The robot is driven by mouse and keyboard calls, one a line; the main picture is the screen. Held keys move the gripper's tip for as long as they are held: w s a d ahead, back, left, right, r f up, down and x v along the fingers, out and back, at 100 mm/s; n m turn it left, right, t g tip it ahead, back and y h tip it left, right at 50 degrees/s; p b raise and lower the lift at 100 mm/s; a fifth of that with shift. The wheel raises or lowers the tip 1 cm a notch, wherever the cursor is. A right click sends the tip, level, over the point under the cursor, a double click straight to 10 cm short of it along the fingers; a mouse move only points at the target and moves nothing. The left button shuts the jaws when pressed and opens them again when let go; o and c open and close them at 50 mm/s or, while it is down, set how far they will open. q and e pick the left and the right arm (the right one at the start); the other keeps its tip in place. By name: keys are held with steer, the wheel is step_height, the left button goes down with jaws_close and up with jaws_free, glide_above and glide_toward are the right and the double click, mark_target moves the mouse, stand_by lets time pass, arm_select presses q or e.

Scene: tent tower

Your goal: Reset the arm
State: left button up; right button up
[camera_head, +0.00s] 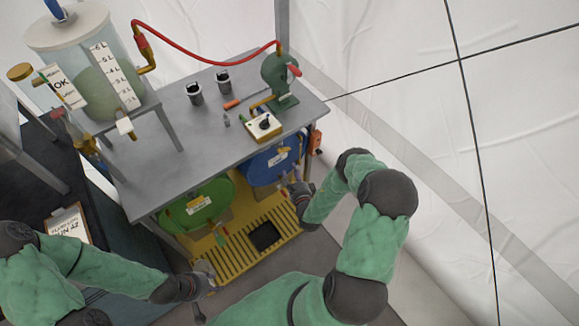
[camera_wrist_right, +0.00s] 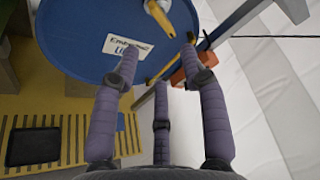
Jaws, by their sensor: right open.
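My right arm (camera_head: 375,205), sleeved in green, bends in from the lower right. Its gripper (camera_head: 290,188) is near the front of the blue drum (camera_head: 268,168) under the table. In the right wrist view the fingers (camera_wrist_right: 160,65) are spread open with nothing between them, in front of the blue drum's labelled face (camera_wrist_right: 85,30); whether a fingertip touches it I cannot tell. My left arm (camera_head: 100,268) comes in from the left. Its gripper (camera_head: 205,282) is low beside the yellow grated platform (camera_head: 222,262); its fingers are too small to read.
A grey table (camera_head: 185,155) carries a green hand pump (camera_head: 278,80), a small switch box (camera_head: 263,127) and two dark cups. A clear tank (camera_head: 95,70) stands at its left with a red hose (camera_head: 205,60). A green drum (camera_head: 205,205) sits below. Open floor and tent wall lie right.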

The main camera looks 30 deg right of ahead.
steer(key=shift+s+a, duration=0.1)
steer(key=shift+s, duration=0.25)
stand_by(0.3)
steer(key=s+a+n+g+y, duration=0.2)
steer(key=a+n+g+y, duration=0.3)
steer(key=a+y, duration=1.15)
steer(key=s+a+n+g, duration=0.55)
steer(key=s+a, duration=0.45)
steer(key=a, duration=0.2)
steer(key=s+d+f+n+g+h, duration=0.1)
steer(key=s+n+g+h, duration=0.55)
steer(key=s, duration=0.65)
steer(key=shift+w+d+r+n+t+h, duration=0.3)
steer(key=shift+w+d+n, duration=0.2)
steer(key=shift+n, duration=0.6)
steer(key=shift+w+d+r+n+t+h, duration=0.25)
steer(key=shift+w+d+r+n+t, duration=0.2)
steer(key=shift+n, duration=0.65)
steer(key=shift+w+d+r+n+t+h, duration=0.35)
steer(key=shift+w+n, duration=0.2)
steer(key=shift+n, duration=0.55)
